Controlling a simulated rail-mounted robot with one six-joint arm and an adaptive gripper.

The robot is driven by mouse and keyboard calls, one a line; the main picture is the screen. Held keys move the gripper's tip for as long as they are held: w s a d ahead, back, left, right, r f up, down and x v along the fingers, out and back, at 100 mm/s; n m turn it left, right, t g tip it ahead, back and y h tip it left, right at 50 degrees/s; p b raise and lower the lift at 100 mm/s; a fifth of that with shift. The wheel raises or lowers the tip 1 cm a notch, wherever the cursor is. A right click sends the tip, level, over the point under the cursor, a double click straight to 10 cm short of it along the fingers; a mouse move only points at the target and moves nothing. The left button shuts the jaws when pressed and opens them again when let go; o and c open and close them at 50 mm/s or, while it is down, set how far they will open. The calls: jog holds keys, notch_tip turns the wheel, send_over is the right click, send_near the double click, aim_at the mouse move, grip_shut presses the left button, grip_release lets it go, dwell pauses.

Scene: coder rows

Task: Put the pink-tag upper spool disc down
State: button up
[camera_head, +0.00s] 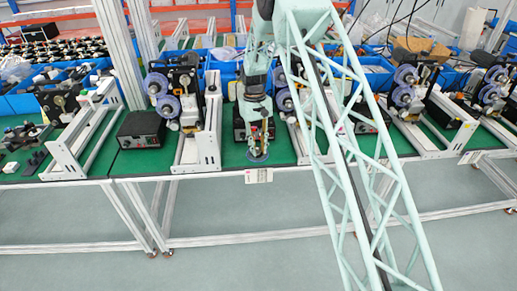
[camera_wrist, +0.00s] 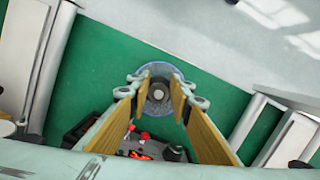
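My gripper (camera_head: 258,146) points down near the front edge of the green-topped bench. A blue-grey round spool disc (camera_head: 258,155) is at its fingertips. In the wrist view the disc (camera_wrist: 158,105) lies flat across the end of my gripper (camera_wrist: 160,84), and its grey hub sits between the two tan finger pads. The fingers look closed on the hub, though the contact is partly hidden. Green bench top shows around the disc; I cannot tell whether it touches the bench. A white label with a small pink patch (camera_head: 265,175) is on the bench edge below. I see no pink tag on the disc.
Coder stations with blue discs stand to the left (camera_head: 168,106) and right (camera_head: 403,96). White rail frames (camera_head: 205,140) flank my gripper. A black box with red knobs (camera_wrist: 140,150) is close by in the wrist view. Blue bins (camera_head: 222,75) stand behind.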

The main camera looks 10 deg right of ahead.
aim_at(257, 147)
jog(key=o, duration=0.4)
jog(key=shift+r, duration=0.2)
jog(key=r, duration=0.4)
jog(key=w+r, duration=0.1)
jog(key=r, duration=0.3)
jog(key=w+r, duration=0.1)
jog(key=r, duration=0.2)
jog(key=shift+a+r, duration=0.15)
jog(key=shift+r, duration=0.25)
dwell(0.5)
